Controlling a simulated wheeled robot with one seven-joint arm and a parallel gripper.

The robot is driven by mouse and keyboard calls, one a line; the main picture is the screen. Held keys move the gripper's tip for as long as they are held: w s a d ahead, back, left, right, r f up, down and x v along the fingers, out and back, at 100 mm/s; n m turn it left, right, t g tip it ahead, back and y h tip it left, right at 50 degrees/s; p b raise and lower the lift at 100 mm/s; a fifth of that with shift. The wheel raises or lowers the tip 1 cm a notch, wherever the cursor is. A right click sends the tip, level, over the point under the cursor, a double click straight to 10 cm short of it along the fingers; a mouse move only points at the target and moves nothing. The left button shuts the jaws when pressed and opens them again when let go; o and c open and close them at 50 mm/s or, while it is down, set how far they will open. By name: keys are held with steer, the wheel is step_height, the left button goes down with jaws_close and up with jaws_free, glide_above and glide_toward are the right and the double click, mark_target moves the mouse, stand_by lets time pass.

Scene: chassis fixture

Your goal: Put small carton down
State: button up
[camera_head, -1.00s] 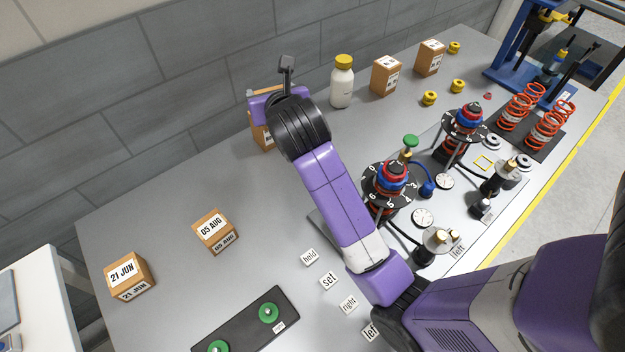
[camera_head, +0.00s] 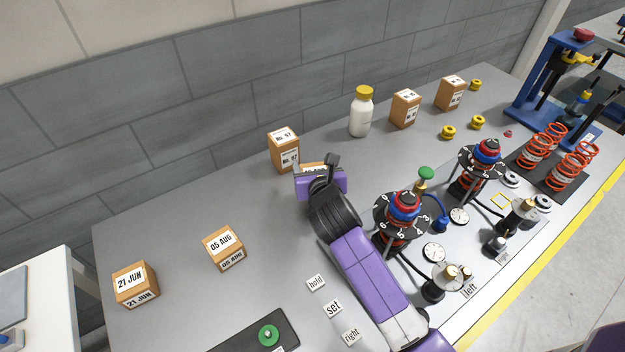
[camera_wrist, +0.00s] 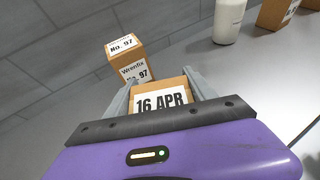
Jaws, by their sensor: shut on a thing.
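The small carton (camera_wrist: 160,92), brown with a white "16 APR" label, sits between the fingers of my gripper (camera_wrist: 162,88) in the wrist view. My gripper (camera_head: 318,170) is shut on it. In the head view only the top edge of the carton (camera_head: 313,168) shows behind my wrist. The carton is just in front of a taller carton marked "No. 97" (camera_head: 284,151), which also stands beyond it in the wrist view (camera_wrist: 126,60). I cannot tell whether the held carton touches the table.
On the grey table (camera_head: 180,230), cartons "05 AUG" (camera_head: 223,247) and "21 JUN" (camera_head: 135,284) stand at left. A white bottle (camera_head: 360,115) and two cartons (camera_head: 405,108) stand at the back right. Dial fixtures (camera_head: 402,212) lie right of my arm. The table between "05 AUG" and my gripper is clear.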

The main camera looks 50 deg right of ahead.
steer(key=shift+f, duration=2.6)
steer(key=shift+f, duration=0.1)
steer(key=o, duration=1.7)
steer(key=shift+f+b, duration=0.1)
steer(key=shift+b, duration=0.2)
steer(key=shift+r, duration=0.2)
steer(key=v, duration=1.2)
steer(key=shift+f, duration=0.1)
